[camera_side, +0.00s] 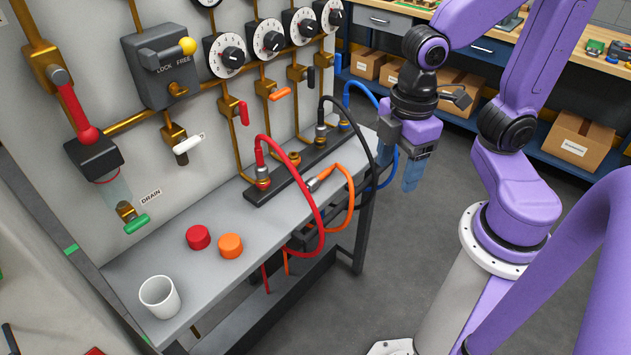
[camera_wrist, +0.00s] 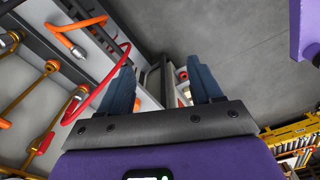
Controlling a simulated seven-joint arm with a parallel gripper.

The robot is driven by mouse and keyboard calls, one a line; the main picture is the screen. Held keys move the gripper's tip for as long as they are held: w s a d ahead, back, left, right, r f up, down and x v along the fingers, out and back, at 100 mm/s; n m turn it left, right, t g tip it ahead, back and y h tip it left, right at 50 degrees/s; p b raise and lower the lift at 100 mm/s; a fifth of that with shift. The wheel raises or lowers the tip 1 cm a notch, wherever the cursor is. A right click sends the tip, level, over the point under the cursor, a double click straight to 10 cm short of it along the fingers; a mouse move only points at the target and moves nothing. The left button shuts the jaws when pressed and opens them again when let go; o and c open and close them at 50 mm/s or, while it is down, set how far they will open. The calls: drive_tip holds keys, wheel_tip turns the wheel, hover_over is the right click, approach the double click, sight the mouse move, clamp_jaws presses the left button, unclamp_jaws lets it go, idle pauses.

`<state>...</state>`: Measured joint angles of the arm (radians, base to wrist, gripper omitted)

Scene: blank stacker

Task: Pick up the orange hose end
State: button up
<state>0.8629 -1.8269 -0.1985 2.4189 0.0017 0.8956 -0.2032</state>
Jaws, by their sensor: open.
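The orange hose end (camera_side: 314,184) has a metal tip and lies on the grey shelf (camera_side: 215,285), just in front of the black port block (camera_side: 258,190). Its orange hose arcs over the shelf's front edge and hangs down. In the wrist view the orange hose end (camera_wrist: 77,51) is at the upper left, outside my fingers. My gripper (camera_side: 413,174) hangs in the air to the right of the shelf, fingers downward, clear of the hose end. The wrist view shows my gripper (camera_wrist: 163,82) with its two blue fingers apart and nothing held between them.
A red hose (camera_side: 318,215) is plugged into the block and loops close to the orange one. Black and blue hoses (camera_side: 348,88) rise behind, near my gripper. A red cap (camera_side: 198,237), an orange cap (camera_side: 230,246) and a white cup (camera_side: 160,297) stand on the shelf.

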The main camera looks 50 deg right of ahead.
drive_tip(key=w+f+n, duration=0.2)
drive_tip(key=w, duration=1)
drive_tip(key=n, duration=0.3)
hover_over(317, 179)
wheel_tip(317, 179, down, 4)
drive_tip(key=f, duration=1.1)
drive_tip(key=shift+w+d+f, duration=0.15)
drive_tip(key=shift+d+f, duration=0.1)
drive_tip(key=shift+f, duration=0.15)
drive_tip(key=shift+w+a+f, duration=0.1)
drive_tip(key=shift+f, duration=1.45)
drive_tip(key=shift+w+a+f, duration=0.1)
drive_tip(key=shift+f, duration=1.4)
clamp_jaws()
drive_tip(key=shift+r, duration=0.1)
